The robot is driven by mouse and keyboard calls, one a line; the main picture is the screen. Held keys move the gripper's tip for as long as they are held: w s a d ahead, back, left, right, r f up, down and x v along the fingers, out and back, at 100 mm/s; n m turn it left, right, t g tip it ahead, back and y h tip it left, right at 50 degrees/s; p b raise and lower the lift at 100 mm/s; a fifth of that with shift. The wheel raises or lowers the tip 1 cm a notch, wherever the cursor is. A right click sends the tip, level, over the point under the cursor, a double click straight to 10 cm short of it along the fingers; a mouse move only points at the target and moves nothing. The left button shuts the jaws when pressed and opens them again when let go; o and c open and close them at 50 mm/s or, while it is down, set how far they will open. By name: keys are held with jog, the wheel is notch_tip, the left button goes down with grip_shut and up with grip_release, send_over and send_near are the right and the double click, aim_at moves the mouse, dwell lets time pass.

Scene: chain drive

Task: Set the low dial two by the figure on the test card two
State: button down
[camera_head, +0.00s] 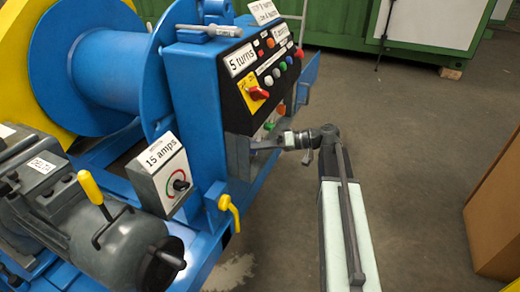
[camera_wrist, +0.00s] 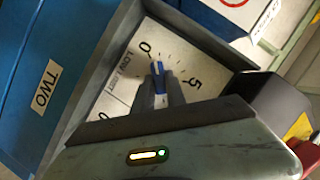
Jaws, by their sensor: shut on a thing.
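In the wrist view, a pale dial face marked "LOW LIMIT" (camera_wrist: 112,100) sits in a grey frame beside a label reading "TWO" (camera_wrist: 46,88). Its blue knob with a white stripe (camera_wrist: 159,70) stands between the fingers of my gripper (camera_wrist: 159,88), which is shut on it. The stripe points up the picture, close to the 0 and away from the 5. The fingers hide part of the face. In the head view, my gripper (camera_head: 262,143) reaches the cabinet's side. A white card (camera_head: 263,12) on top carries small lines about turns, with figures hard to read.
The blue cabinet (camera_head: 190,90) carries a panel with a "5 turns" card (camera_head: 240,60), a red switch (camera_head: 258,93) and coloured buttons. A "15 amps" box (camera_head: 160,170) and a yellow-handled lever (camera_head: 95,190) stand at left. Floor right of my arm is clear up to a brown box (camera_head: 497,210).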

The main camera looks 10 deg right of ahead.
jog(key=m+b, duration=0.1)
jog(key=f+m+y+b, duration=0.1)
jog(key=m+b, duration=0.1)
jog(key=shift+w+d+g+y, duration=0.15)
jog(key=shift+g+y, duration=0.15)
jog(key=shift+g, duration=0.1)
jog(key=shift+r+m+y+b, duration=0.1)
jog(key=shift+m+y+b, duration=0.5)
jog(key=shift+m+b, duration=0.7)
jog(key=shift+r+m, duration=0.1)
jog(key=shift+m, duration=0.2)
jog(key=c, duration=1.4)
grip_release()
jog(key=shift+o, duration=0.2)
jog(key=v, duration=0.7)
jog(key=shift+d, duration=0.4)
